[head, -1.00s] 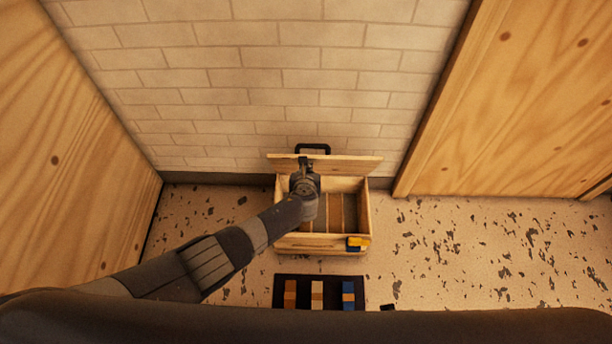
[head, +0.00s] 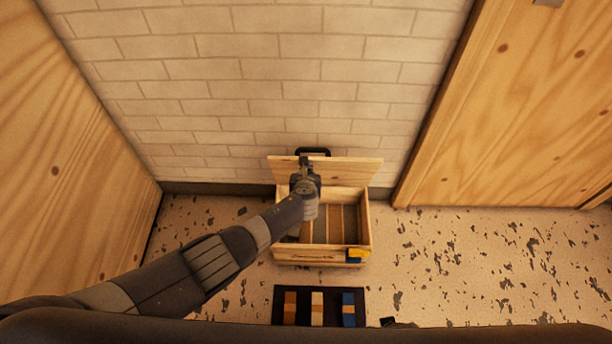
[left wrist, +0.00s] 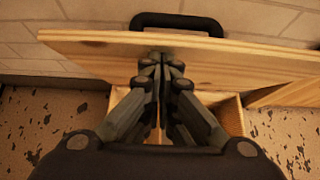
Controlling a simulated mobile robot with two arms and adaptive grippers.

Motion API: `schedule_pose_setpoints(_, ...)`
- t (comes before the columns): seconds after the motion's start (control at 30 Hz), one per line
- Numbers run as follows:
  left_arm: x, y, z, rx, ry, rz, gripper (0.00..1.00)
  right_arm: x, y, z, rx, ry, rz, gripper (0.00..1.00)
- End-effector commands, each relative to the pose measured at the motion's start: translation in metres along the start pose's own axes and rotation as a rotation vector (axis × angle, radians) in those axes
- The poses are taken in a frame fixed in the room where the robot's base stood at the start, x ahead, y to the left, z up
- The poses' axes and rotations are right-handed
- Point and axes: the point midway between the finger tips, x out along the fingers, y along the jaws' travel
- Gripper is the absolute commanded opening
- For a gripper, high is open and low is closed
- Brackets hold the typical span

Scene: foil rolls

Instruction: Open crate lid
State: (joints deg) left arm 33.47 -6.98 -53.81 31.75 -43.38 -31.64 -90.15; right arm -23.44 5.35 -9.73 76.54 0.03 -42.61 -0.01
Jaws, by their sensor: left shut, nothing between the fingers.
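The wooden crate (head: 318,256) stands on the floor against the brick wall. Its lid (head: 347,171) is raised and leans back toward the wall, with a black handle (head: 313,151) at its top edge. The lid fills the upper part of the left wrist view (left wrist: 230,64). My left gripper (head: 305,163) is shut and empty, its fingertips at the inner face of the lid; in the left wrist view the fingertips (left wrist: 160,58) appear to touch it. My arm hides part of the crate's left side. My right gripper is not in view.
A dark mat (head: 319,319) with an orange, a pale and a blue roll lies in front. Wooden panels stand at left (head: 75,160) and right (head: 520,120).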

Motion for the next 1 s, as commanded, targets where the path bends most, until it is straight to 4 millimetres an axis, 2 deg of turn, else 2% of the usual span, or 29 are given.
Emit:
schedule_pose_setpoints(0.47, -0.029, 0.001, -0.001, -0.003, 0.001, 0.0, 0.0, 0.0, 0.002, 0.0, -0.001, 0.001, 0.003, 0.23)
schedule_pose_setpoints(1.0, -0.088, 0.0, -0.001, -0.002, 0.002, -0.002, 0.0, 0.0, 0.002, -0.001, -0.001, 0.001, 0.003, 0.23)
